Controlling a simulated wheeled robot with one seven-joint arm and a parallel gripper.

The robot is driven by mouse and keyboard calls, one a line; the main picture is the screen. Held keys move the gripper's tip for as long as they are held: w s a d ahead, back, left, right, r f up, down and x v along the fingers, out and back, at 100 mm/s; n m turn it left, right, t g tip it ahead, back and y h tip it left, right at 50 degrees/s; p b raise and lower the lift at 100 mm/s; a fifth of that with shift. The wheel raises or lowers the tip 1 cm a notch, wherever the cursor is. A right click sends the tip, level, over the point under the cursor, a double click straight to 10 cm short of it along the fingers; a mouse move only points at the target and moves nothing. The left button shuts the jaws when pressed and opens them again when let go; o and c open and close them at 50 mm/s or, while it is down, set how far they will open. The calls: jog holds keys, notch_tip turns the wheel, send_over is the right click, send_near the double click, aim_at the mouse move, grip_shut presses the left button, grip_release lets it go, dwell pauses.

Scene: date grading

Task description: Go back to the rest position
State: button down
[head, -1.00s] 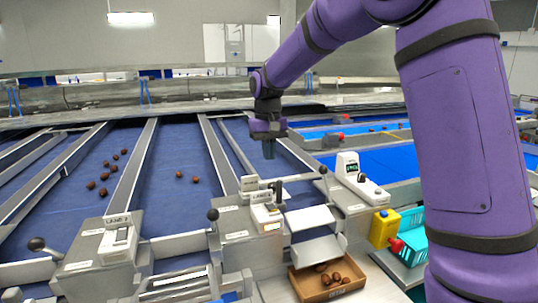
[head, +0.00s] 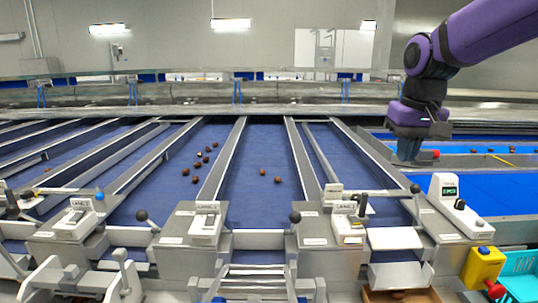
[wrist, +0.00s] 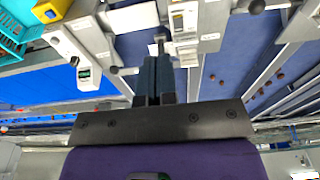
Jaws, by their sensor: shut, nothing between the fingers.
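My gripper (head: 408,150) hangs at the end of my purple arm at the upper right of the head view, its dark fingers pointing down. It is above the conveyor lanes, apart from the counter unit and levers. In the wrist view my gripper (wrist: 154,62) shows its two fingers together with nothing between them.
Blue lanes (head: 262,150) carry several brown dates. Lane boxes with ball-topped levers (head: 295,217) line the front. A counter unit (head: 455,208), a yellow box (head: 482,268) and a teal basket (head: 522,278) stand at the right. A cardboard tray (head: 400,296) sits low, partly cut off.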

jog(key=s+d+f+t, duration=0.1)
jog(key=s+d+t, duration=0.1)
jog(key=s, duration=0.8)
jog(key=s+d+f+t, duration=0.1)
jog(key=s+t, duration=0.1)
jog(key=s, duration=0.9)
jog(key=g, duration=0.7)
send_over(354, 220)
jog(key=w, duration=0.3)
notch_tip(354, 220, down, 6)
jog(key=f, duration=0.1)
jog(key=s+f, duration=0.1)
jog(key=f, duration=0.7)
jog(key=s+f, duration=0.1)
jog(key=f, duration=0.4)
jog(key=shift+s, duration=0.35)
